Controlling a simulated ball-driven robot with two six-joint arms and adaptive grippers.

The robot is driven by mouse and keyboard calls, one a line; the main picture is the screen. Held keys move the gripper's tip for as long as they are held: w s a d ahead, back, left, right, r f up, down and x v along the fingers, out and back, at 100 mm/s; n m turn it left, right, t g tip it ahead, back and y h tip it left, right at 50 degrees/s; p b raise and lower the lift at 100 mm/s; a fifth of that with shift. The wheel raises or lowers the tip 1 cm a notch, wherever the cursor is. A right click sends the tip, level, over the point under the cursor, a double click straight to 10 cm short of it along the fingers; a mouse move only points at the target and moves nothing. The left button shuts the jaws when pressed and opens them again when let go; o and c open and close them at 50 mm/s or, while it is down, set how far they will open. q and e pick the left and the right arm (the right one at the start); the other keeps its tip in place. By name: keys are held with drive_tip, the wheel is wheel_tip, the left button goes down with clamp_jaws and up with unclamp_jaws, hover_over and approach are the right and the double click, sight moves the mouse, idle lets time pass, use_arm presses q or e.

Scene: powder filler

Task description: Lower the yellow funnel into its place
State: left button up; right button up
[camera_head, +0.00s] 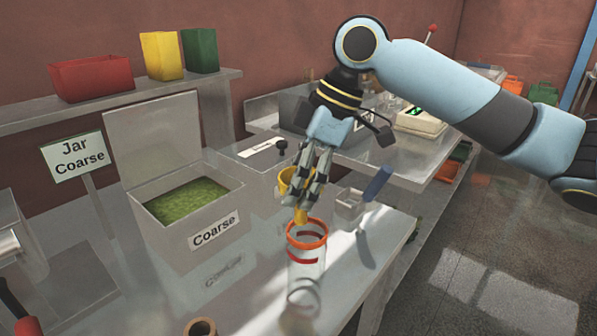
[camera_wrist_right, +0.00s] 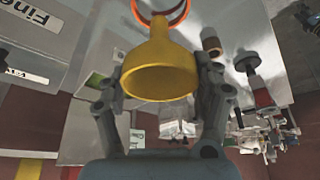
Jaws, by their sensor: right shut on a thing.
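The yellow funnel (camera_head: 287,180) is held in my right gripper (camera_head: 308,190), which is shut on it. The funnel's spout points down, just above the orange-rimmed mouth of a clear jar (camera_head: 306,262) that stands on the steel table. In the right wrist view the funnel (camera_wrist_right: 160,68) sits between the two fingers of my gripper (camera_wrist_right: 165,95), with the orange ring (camera_wrist_right: 178,14) just past its narrow end. I cannot tell whether the spout tip is inside the ring. The fingers hide part of the funnel in the head view. My left gripper is not in view.
An open bin of green powder labelled Coarse (camera_head: 190,200) stands left of the jar, with a Jar Coarse sign (camera_head: 77,157) beside it. A scoop with a blue handle (camera_head: 377,184) is right of the gripper. A brown ring (camera_head: 200,327) is at the front edge.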

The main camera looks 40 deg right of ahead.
sight(299, 222)
wheel_tip(299, 222, down, 2)
drive_tip(key=shift+f+b, duration=0.15)
drive_tip(key=shift+b, duration=0.4)
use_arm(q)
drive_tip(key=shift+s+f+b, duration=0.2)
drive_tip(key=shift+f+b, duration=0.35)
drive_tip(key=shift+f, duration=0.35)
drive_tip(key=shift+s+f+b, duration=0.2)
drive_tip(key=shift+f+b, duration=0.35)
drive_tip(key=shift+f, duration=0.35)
use_arm(e)
drive_tip(key=shift+f, duration=2)
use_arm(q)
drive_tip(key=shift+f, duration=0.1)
use_arm(e)
drive_tip(key=shift+f, duration=0.55)
drive_tip(key=o, duration=1.3)
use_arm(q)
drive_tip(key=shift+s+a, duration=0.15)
use_arm(e)
drive_tip(key=shift+r, duration=0.1)
drive_tip(key=v, duration=0.6)
drive_tip(key=shift+s+d+r, duration=0.1)
drive_tip(key=shift+d, duration=0.1)
drive_tip(key=shift+s+r, duration=0.1)
drive_tip(key=shift+r, duration=0.45)
